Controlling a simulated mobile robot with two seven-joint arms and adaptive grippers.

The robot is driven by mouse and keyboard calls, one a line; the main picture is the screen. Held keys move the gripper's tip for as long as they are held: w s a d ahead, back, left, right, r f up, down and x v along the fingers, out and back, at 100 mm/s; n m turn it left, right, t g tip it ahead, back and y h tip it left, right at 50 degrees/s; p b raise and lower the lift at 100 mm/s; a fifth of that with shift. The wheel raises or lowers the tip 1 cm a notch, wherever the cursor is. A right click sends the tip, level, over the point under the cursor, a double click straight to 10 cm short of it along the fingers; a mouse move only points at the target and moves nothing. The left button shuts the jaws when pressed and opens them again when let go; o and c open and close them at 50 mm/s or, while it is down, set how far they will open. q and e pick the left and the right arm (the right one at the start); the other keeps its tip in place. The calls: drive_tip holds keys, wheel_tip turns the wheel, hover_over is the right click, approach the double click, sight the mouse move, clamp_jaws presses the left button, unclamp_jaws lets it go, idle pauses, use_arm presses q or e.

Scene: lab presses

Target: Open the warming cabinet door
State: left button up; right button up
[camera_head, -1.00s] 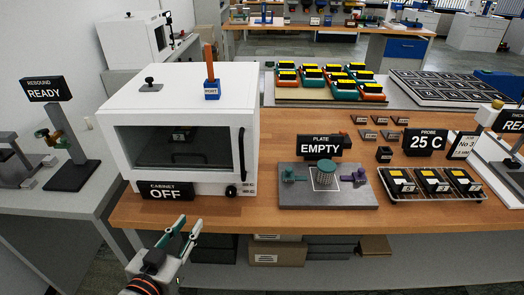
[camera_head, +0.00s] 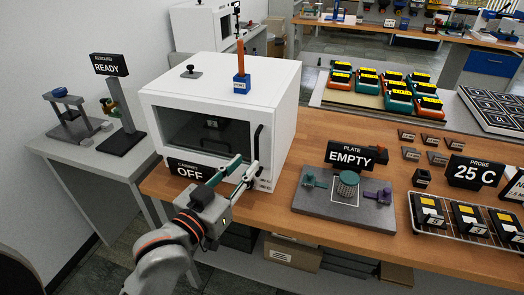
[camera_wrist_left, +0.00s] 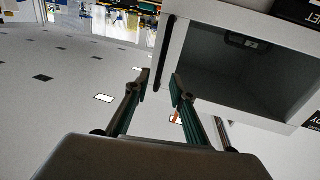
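The warming cabinet (camera_head: 225,75) is a white box with a dark window, at the left of the bench in the head view. Its door (camera_head: 205,135) looks shut, with a dark vertical handle (camera_head: 257,145) on the right side. My left gripper (camera_head: 246,162) is in front of the door's right part, its fingers spread and nothing held. In the left wrist view the two fingertips (camera_wrist_left: 160,80) are apart, with the dark handle (camera_wrist_left: 166,50) lying between their lines. I cannot tell whether they touch it. My right gripper is not in view.
An OFF sign (camera_head: 189,171) stands at the cabinet's front, partly behind my left gripper. A blue block with an orange stick (camera_head: 241,70) stands on top. The plate stand (camera_head: 345,205) is to the right. A side table (camera_head: 75,165) is at the left.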

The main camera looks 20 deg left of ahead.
sight(256, 153)
use_arm(q)
drive_tip(key=x, duration=0.7)
drive_tip(key=shift+p, duration=0.3)
clamp_jaws()
